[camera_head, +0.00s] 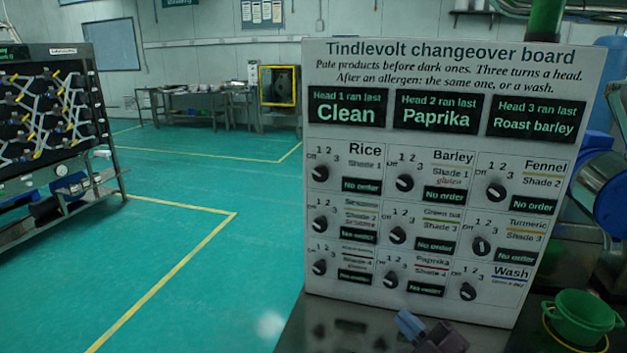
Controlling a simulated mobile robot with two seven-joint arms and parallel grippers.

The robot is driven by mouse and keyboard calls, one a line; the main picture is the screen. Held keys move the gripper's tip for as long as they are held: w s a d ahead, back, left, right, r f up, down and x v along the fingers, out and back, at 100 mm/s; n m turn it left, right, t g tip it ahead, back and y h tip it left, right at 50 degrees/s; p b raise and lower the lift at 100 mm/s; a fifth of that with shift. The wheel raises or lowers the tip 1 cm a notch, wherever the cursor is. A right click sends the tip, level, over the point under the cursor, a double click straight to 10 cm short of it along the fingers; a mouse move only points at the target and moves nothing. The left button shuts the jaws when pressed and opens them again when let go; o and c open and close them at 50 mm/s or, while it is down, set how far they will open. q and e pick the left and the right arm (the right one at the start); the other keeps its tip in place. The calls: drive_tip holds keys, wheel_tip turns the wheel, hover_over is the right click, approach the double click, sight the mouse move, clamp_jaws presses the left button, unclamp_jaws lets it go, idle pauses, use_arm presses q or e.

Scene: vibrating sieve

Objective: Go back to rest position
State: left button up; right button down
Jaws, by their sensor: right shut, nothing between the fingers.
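The white changeover board (440,60) stands upright in the middle right, with three dark screens across its top. The screens read Clean, Paprika and Roast barley. Below them are rows of black knobs, such as the Rice knob (320,174) and the Wash knob (468,291), beside labels that read "No order". My right gripper (425,329) shows only in part at the bottom edge, in front of the board's lower edge. It is shut and empty. My left gripper is not in view.
A dark surface (335,335) lies below the board. A green bowl (583,315) stands at the lower right, near blue drums (603,190). A rack (62,140) stands at the left. The green floor (225,265) between is open, with benches at the back.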

drive_tip(key=s+d+f+m+g+h, duration=0.1)
drive_tip(key=s+d+f+m+h, duration=0.2)
drive_tip(key=d+f+m+h, duration=0.25)
drive_tip(key=s+d+f+m+g+h, duration=0.1)
drive_tip(key=s+d+f+m+h, duration=0.25)
drive_tip(key=f+m, duration=0.35)
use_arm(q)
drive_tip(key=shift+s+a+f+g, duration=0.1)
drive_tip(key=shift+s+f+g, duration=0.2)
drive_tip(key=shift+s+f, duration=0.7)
use_arm(e)
drive_tip(key=s+d+f+m+g+h, duration=0.2)
drive_tip(key=s+f+m+g, duration=0.1)
drive_tip(key=s+f, duration=0.8)
drive_tip(key=s, duration=0.2)
drive_tip(key=shift+s+f+m+g+h, duration=0.3)
drive_tip(key=shift+f+m+h, duration=0.05)
drive_tip(key=shift+f+h, duration=0.05)
